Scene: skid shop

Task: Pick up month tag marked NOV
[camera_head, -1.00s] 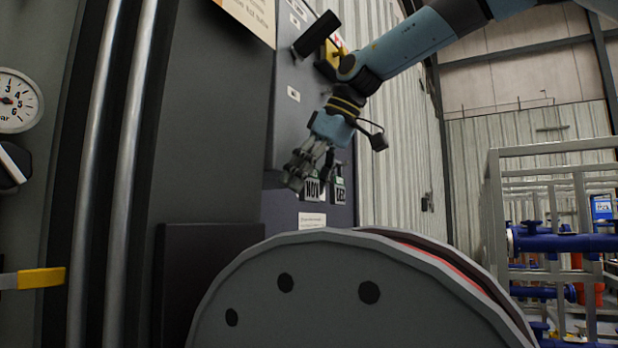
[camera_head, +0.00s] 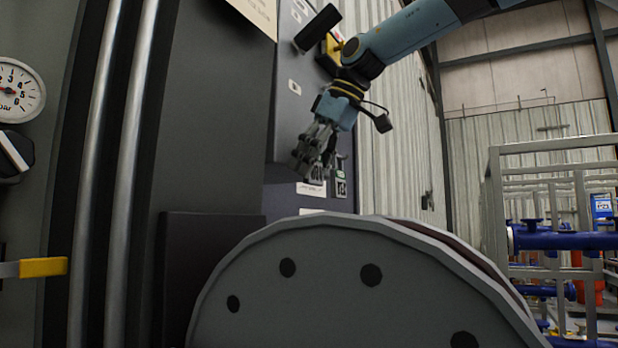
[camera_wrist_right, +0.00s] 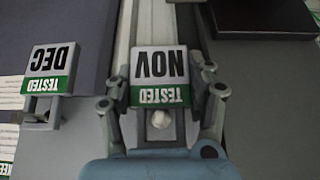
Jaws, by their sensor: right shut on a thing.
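The NOV tag (camera_wrist_right: 158,65) is a small white plate with a green TESTED band, upside down in the right wrist view. My right gripper (camera_wrist_right: 158,85) is shut on it, with a finger on each side. In the head view my right gripper (camera_head: 308,168) is in front of the dark cabinet panel, and its fingers hide most of the tag. The DEC tag (camera_wrist_right: 52,68) is on a hook to the left in the wrist view; it shows to the right of the gripper in the head view (camera_head: 341,186). My left gripper is not in view.
A large grey disc (camera_head: 330,290) with dark holes stands below the gripper. Two metal pipes (camera_head: 132,140) and a pressure gauge (camera_head: 20,91) are at the left. A grey frame with blue pipes (camera_head: 565,241) is at the right. A white label (camera_head: 311,189) is on the panel.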

